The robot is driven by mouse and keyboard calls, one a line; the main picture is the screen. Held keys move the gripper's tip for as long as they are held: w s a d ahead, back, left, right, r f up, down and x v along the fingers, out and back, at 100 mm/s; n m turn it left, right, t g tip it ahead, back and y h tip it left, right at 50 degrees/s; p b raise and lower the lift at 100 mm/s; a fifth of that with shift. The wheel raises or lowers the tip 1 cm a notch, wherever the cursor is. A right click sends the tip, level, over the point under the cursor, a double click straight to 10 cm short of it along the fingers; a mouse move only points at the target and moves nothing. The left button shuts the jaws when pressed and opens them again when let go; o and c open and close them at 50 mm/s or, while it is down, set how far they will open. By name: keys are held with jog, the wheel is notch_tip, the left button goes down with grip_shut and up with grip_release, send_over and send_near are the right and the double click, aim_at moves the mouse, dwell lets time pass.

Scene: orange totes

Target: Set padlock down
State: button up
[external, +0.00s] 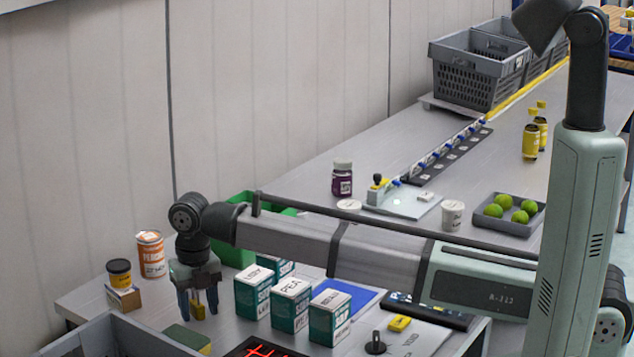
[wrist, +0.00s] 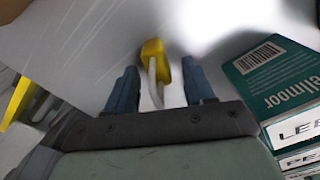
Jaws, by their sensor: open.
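My gripper (external: 197,305) points down over the table near its left end. Its blue fingers are apart, one on each side of a yellow padlock (external: 199,304). In the wrist view the padlock (wrist: 153,62) sits between the fingertips of my gripper (wrist: 160,88), with its grey shackle toward the palm. There is a visible gap between the padlock and each finger in the wrist view. The padlock seems to be at the table surface, but I cannot tell exactly whether it touches it.
Green-and-white boxes (external: 290,305) stand just right of my gripper. An orange can (external: 150,254) and a dark jar (external: 119,272) on a small box stand left. A green bin (external: 237,250) is behind, a grey tote (external: 125,338) in front, beside a green-topped sponge-like block (external: 187,338).

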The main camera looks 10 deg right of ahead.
notch_tip(320, 180, up, 12)
jog(key=shift+r, duration=0.15)
dwell(0.7)
dwell(0.4)
